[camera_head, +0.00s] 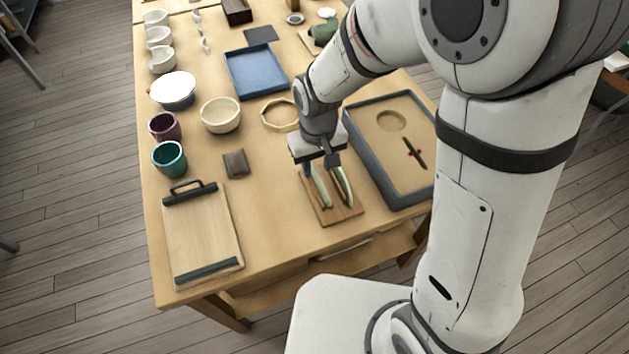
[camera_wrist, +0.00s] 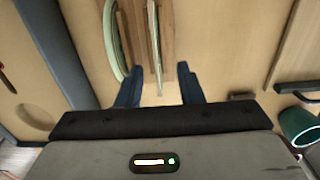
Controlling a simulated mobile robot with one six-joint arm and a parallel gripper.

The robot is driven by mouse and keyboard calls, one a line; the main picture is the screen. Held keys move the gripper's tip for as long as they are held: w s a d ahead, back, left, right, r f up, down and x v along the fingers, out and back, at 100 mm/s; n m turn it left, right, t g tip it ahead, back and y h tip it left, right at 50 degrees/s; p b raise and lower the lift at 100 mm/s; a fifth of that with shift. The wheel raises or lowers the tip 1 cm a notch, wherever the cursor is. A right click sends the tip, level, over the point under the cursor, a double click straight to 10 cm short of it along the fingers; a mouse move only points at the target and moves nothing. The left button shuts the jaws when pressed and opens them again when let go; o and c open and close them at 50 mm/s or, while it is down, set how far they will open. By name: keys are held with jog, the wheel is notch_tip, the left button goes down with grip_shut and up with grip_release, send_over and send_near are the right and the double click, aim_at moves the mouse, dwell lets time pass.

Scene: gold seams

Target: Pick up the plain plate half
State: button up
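Two plate halves stand on edge side by side on a small wooden board (camera_head: 347,213). The left half (camera_head: 321,190) and the right half (camera_head: 345,188) both look pale with green; I cannot tell which is plain. My gripper (camera_head: 320,166) is open above the board's far end, fingers pointing down. In the wrist view, the thin pale half (camera_wrist: 155,45) lies ahead of the gap between my open fingers (camera_wrist: 160,88). The other, greener half (camera_wrist: 113,42) is left of that gap.
A grey-rimmed tray (camera_head: 372,178) stands close right of the board. A clipboard-like wooden board (camera_head: 203,235) lies at the front left, and a small brown block (camera_head: 236,163) sits between. Cups and bowls line the left side. A blue tray (camera_head: 257,72) is farther back.

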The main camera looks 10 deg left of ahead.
aim_at(321, 181)
jog(key=f, duration=0.3)
jog(key=s+d+f, duration=0.1)
jog(key=shift+f+p, duration=0.3)
jog(key=shift+p, duration=0.05)
jog(key=shift+f, duration=0.5)
jog(key=shift+f+b, duration=0.25)
jog(key=shift+b, duration=0.05)
jog(key=shift+c, duration=0.4)
grip_shut()
